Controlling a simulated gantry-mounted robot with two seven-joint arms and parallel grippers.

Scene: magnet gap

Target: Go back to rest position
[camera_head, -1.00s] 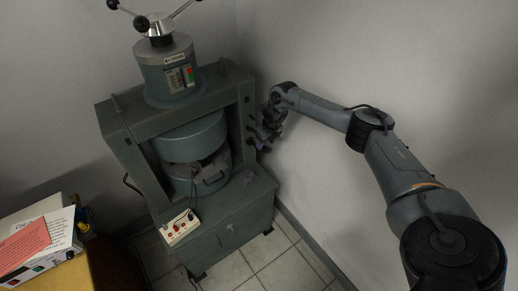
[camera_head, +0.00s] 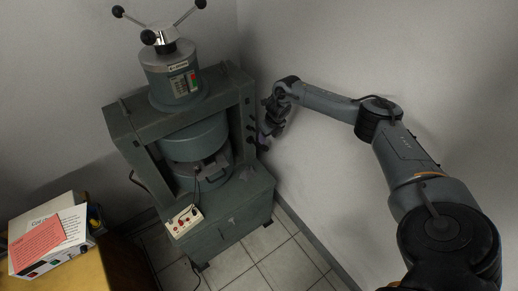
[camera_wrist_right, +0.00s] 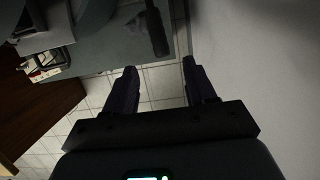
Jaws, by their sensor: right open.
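My right arm reaches in from the right in the head view. Its gripper (camera_head: 268,132) is beside the right side of the grey-green magnet machine (camera_head: 160,122), in front of the pale wall. In the right wrist view the two dark fingers of the right gripper (camera_wrist_right: 160,66) stand apart with nothing between them, only floor tiles behind. In that view a dark rod-shaped part (camera_wrist_right: 156,32) and the grey-green machine (camera_wrist_right: 105,52) lie beyond the fingertips. Whether the gripper touches the machine is unclear in the head view. My left gripper is not in view.
A white wall (camera_head: 330,50) stands close to the right of the gripper. A small control box (camera_head: 184,220) with a cable sits on the machine's base. A wooden table (camera_head: 85,265) with a box and red paper (camera_head: 38,245) is at the left. Tiled floor (camera_head: 265,245) is clear in front.

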